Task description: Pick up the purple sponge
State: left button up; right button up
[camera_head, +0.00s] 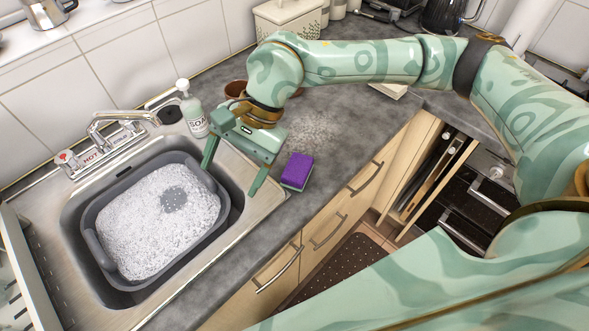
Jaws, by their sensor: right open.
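The purple sponge (298,169) lies flat on the grey counter, just right of the sink's edge. My right gripper (230,180) is open and empty, above the sink's right rim. Its fingers point down and are spread wide. Its right finger is just left of the sponge and looks apart from it. The sponge's top and front side show, and nothing covers it. My left gripper is not in view.
The steel sink (72,212) holds a grey tub (88,248) full of suds. A soap bottle (193,112) and the tap (108,125) stand behind it. A brown bowl (236,89) is partly hidden behind my arm. Counter right of the sponge is clear; an open drawer (440,170) lies further right.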

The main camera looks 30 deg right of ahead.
jog(key=w+d+r+t+h, duration=0.1)
jog(key=w+d+h, duration=0.2)
jog(key=d, duration=0.5)
jog(key=w+d+h, duration=0.3)
jog(key=d, duration=0.5)
jog(key=b, duration=0.2)
send_over(300, 161)
jog(key=shift+h, duration=0.3)
jog(key=f, duration=0.9)
jog(key=shift+a+f, duration=0.25)
jog(key=shift+f, duration=0.15)
jog(key=f, duration=0.5)
jog(key=shift+d+f, duration=0.3)
jog(key=shift+f, duration=0.1)
jog(key=c, duration=1.1)
jog(key=shift+r, duration=0.2)
